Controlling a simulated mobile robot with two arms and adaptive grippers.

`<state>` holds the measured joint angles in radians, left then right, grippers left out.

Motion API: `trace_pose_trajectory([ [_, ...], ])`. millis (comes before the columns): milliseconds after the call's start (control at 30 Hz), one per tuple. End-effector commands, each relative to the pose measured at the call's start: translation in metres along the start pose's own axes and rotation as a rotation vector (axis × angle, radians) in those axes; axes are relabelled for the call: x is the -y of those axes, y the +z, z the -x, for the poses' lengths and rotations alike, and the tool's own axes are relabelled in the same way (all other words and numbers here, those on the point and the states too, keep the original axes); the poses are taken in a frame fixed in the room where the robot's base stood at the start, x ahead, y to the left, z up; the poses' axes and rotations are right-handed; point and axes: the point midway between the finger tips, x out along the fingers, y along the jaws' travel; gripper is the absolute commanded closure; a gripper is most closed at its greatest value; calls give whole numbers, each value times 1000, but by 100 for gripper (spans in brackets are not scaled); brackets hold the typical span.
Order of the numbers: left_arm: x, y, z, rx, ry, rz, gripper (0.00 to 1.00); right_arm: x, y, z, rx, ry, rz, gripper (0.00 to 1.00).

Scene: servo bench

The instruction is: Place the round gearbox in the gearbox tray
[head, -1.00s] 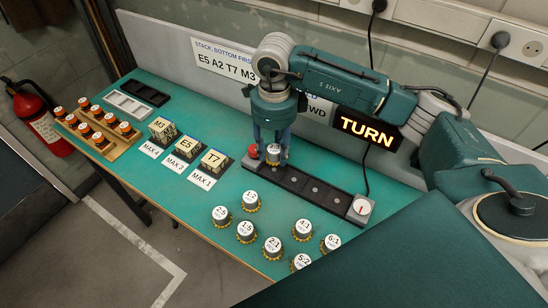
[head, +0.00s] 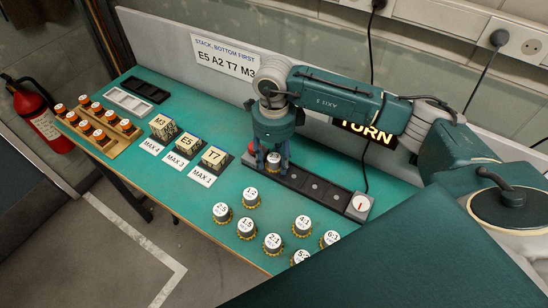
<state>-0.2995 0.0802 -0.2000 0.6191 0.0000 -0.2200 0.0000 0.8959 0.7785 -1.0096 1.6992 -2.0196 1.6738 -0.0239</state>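My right gripper (head: 273,158) points down over the left end of the dark gearbox tray (head: 336,197) on the bench. Its fingers are shut on a round gearbox (head: 274,160), which has a pale top and sits low between them. The gearbox is at the tray's left end. The fingers hide its sides, and I cannot tell whether it touches the tray floor. The tray's other places to the right look empty. My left gripper is not in view.
Several labelled round gearboxes, such as the 1:2 one (head: 251,192), stand in front of the tray. A red button (head: 252,148) is close left of the gripper. A white dial (head: 360,204) is at the tray's right end. Labelled cubes (head: 214,159) stand to the left.

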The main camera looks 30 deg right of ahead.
Motion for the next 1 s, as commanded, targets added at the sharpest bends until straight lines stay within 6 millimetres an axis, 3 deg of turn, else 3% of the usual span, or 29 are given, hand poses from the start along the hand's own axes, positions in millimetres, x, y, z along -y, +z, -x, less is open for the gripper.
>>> trace_pose_trajectory([
  [267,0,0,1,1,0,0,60,1,1,7,2,-2,0,54],
  [700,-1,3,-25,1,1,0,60,1,1,94,4,-4,0,54],
  [1000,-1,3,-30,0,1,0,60,0,0,123,0,-1,0,54],
])
